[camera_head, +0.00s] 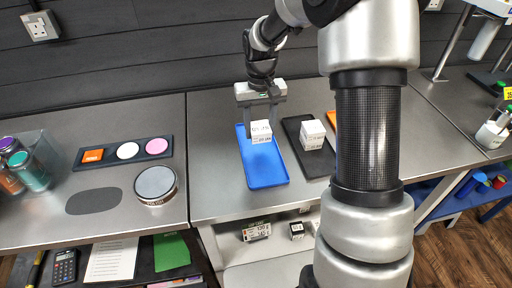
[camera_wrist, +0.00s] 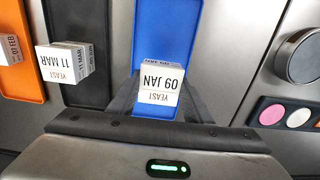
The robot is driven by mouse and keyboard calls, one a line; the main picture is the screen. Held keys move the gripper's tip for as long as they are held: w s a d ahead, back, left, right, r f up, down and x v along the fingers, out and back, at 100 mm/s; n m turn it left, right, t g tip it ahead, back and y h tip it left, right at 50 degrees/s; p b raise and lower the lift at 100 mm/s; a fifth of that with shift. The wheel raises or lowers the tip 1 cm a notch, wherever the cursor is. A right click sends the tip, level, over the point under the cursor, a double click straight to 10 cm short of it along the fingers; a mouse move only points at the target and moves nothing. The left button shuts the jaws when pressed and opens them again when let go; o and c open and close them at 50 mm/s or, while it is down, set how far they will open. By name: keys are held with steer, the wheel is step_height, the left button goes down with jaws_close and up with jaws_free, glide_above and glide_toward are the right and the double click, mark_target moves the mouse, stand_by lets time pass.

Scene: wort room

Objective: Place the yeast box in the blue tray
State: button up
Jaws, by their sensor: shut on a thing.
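My gripper (camera_head: 262,118) is shut on a white yeast box (camera_head: 261,135), held between its two fingers. In the wrist view the box (camera_wrist: 160,82) reads YEAST and 09 JAN. The blue tray (camera_head: 266,178) lies on the steel counter, directly below the box, which is over the tray's far part. The tray also shows in the wrist view (camera_wrist: 168,28). I cannot tell whether the box's underside touches the tray floor or hangs just above it.
A black tray (camera_head: 292,128) with a yeast box (camera_head: 312,134) marked 11 MAR lies just right of the blue tray. Beyond it is an orange tray (camera_wrist: 22,72) with a box (camera_wrist: 10,50) marked 07 FEB. Left are a round tin (camera_head: 155,185) and a colour-disc tray (camera_head: 120,151).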

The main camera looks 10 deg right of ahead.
mark_target(260, 152)
steer(key=shift+f, duration=3.2)
steer(key=shift+f, duration=0.15)
steer(key=o, duration=1.1)
